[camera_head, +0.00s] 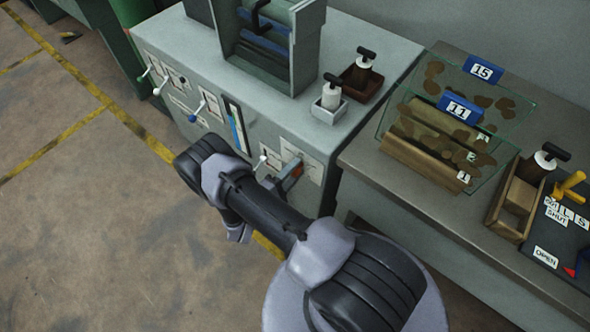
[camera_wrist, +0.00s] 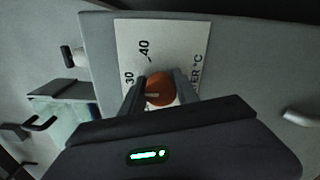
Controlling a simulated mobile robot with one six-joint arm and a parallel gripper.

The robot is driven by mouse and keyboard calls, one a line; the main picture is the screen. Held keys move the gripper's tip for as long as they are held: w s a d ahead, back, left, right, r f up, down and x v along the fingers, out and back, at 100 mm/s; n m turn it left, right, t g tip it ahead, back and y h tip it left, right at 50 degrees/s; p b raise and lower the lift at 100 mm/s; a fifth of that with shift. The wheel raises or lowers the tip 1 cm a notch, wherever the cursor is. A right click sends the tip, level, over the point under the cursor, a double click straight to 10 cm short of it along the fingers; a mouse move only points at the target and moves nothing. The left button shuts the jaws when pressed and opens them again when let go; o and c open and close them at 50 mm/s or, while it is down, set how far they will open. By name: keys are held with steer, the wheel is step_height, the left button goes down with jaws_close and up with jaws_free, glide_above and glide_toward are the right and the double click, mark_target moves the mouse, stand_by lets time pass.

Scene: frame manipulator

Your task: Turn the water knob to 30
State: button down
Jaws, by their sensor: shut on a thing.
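The water knob is round and orange (camera_wrist: 159,86). It sits on a white dial plate (camera_wrist: 180,45) marked 30, 40 and "ER °C", the rest of the lettering being covered. My gripper (camera_wrist: 160,92) has one finger on each side of the knob and is shut on it. A pale line shows on the knob, running toward the left side near the 30; its exact reading cannot be told. In the head view, a bit of the orange knob (camera_head: 297,170) shows on the front of the grey cabinet, with my gripper (camera_head: 289,180) at it. My arm hides part of the panel.
The cabinet front (camera_head: 185,85) carries several levers left of my arm, and a blue vertical gauge (camera_head: 236,130). A workbench (camera_head: 370,170) with glass panels (camera_head: 460,120) and stampers stands at right. Open floor (camera_head: 90,230) lies at left.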

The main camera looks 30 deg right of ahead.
steer(key=c, duration=0.9)
jaws_free()
steer(key=shift+a, duration=0.1)
steer(key=p+v, duration=0.3)
steer(key=v, duration=1.4)
steer(key=shift+a, duration=0.1)
